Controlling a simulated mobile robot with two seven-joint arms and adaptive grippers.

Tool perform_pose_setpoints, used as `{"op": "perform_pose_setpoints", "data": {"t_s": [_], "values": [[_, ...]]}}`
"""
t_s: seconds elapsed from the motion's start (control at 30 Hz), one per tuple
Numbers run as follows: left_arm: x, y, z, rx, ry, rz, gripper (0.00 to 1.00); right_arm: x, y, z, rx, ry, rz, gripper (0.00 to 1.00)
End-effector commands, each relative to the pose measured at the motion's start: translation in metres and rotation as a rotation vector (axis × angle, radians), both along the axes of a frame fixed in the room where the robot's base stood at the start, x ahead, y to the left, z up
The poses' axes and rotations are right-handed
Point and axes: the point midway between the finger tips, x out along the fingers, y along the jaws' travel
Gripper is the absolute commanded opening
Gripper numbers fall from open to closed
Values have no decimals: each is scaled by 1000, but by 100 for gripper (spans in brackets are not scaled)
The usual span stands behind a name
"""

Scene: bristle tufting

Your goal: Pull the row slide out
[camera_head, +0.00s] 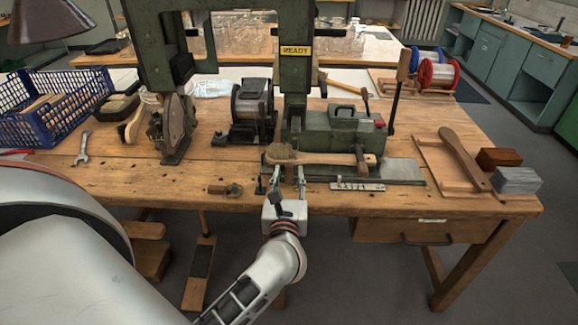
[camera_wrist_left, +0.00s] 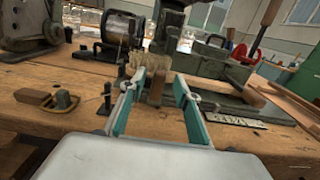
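My left gripper (camera_head: 288,176) is in front of the green machine's base, above the bench's front edge. In the left wrist view its two teal-padded fingers (camera_wrist_left: 156,92) are apart, with a brown upright piece (camera_wrist_left: 157,88) seen between them; contact cannot be told. A wooden brush (camera_head: 320,158) lies across the machine just beyond the fingers, bristle end at left. A pale metal strip with marks (camera_head: 357,186) lies at the front right of the machine; it also shows in the left wrist view (camera_wrist_left: 234,121). I cannot tell which part is the row slide. My right gripper is not in view.
A small wood piece with a metal knob (camera_head: 225,189) and a black peg (camera_head: 260,187) sit left of my gripper. A wrench (camera_head: 83,149) and a blue crate (camera_head: 50,110) are further left. A wooden board (camera_head: 440,170) and two blocks are right. The left front bench is mostly clear.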

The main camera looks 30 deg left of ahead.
Motion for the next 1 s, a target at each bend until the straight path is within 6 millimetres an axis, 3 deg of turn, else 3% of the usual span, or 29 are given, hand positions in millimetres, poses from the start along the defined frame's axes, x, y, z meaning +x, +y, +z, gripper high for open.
{"op": "perform_pose_setpoints", "data": {"t_s": [0.23,0.63,0.77,1.0], "values": [[28,17,1,4,0,-1,32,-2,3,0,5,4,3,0],[34,21,0,5,2,0,32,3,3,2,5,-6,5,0],[34,21,0,5,2,0,0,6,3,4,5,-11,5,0],[38,16,-1,3,2,-1,0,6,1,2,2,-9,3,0]]}}
